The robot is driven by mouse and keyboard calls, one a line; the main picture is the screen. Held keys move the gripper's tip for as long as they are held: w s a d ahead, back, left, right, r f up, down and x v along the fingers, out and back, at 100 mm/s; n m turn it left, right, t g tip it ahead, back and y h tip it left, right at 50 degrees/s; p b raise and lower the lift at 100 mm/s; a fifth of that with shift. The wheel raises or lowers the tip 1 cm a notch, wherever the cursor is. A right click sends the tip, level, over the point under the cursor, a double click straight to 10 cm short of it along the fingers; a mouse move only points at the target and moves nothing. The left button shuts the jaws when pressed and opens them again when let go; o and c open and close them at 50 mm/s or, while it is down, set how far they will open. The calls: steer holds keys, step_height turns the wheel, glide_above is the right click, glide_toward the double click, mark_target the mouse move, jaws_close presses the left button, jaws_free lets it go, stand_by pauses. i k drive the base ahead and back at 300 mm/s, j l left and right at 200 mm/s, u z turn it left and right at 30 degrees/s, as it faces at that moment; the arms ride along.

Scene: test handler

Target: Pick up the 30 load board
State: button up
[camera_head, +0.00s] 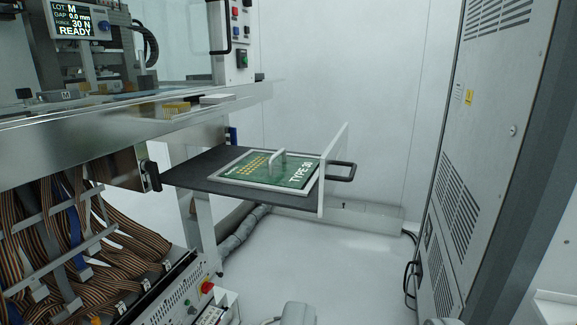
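The type 30 load board (232,172) is a green board with a pale frame, gold contacts and the print "TYPE 30". It lies flat on a dark pulled-out drawer tray (205,181) in the middle of the view. A light grey handle (277,157) stands up on the board. The drawer has a pale upright front panel (333,165) with a black pull handle (343,171). No gripper fingers can be made out, and nothing of mine touches the board.
A metal bench (130,128) with a display reading "30 N READY" (73,20) is upper left. Ribbon cables (110,250) hang below it. A control box with a red button (207,287) is lower left. A tall grey cabinet (490,150) stands right, with clear floor (320,245) between.

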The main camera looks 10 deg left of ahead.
mark_target(276, 168)
steer(key=i+j+u, duration=0.25)
steer(key=i, duration=0.65)
steer(key=l, duration=0.1)
